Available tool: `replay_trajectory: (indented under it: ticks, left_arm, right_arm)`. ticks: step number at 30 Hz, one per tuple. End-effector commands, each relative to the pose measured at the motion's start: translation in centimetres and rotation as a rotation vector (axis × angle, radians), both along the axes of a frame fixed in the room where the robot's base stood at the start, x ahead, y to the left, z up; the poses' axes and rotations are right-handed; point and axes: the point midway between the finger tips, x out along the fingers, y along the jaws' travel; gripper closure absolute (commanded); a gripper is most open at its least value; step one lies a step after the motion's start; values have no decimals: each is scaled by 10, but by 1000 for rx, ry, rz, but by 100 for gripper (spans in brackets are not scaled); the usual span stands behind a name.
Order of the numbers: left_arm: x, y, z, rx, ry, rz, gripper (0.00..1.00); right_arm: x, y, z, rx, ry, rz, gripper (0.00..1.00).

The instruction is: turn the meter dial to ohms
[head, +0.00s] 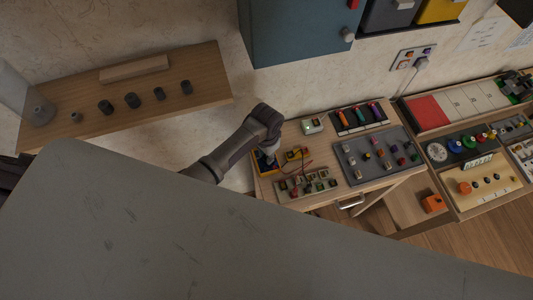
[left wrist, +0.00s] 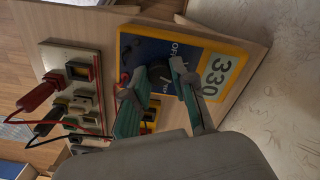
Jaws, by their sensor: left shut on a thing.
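The meter (left wrist: 226,52) has a yellow case and a blue face, and its display (left wrist: 215,75) shows what looks like 330. In the head view the meter (head: 262,167) lies at the left end of the wooden bench, partly hidden by my arm. The dark dial (left wrist: 158,76) sits between the green-padded fingers of my left gripper (left wrist: 157,88), which is shut on it. An OFF label shows beside the dial; its pointer and other labels are mostly hidden. In the head view my left gripper (head: 268,157) reaches down over the meter. My right gripper is in neither view.
A grey tray (head: 353,163) of coloured pieces stands to the right. A wooden shelf (head: 205,68) is at the left.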

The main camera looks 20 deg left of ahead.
Motion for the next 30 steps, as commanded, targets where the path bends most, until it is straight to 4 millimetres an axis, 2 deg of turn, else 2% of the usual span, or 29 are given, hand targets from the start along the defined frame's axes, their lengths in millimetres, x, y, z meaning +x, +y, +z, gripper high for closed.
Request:
replay_trajectory:
  ticks: [9,21,22,24,27,30]
  left_arm:
    - [0,0,0,-1,-2,-74,100]
    - [0,-1,0,-2,-1,-80,100]
    - [0,-1,0,-2,-1,-80,72]
    - [0,-1,0,-2,-1,-79,61]
    - [0,-1,0,-2,-1,-79,48]
    - [0,-1,0,-1,0,-79,48]
  right_arm:
    - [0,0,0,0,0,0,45]
    - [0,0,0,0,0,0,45]
    - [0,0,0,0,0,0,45]
    - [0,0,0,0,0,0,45]
    - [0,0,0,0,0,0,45]
    - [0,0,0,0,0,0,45]
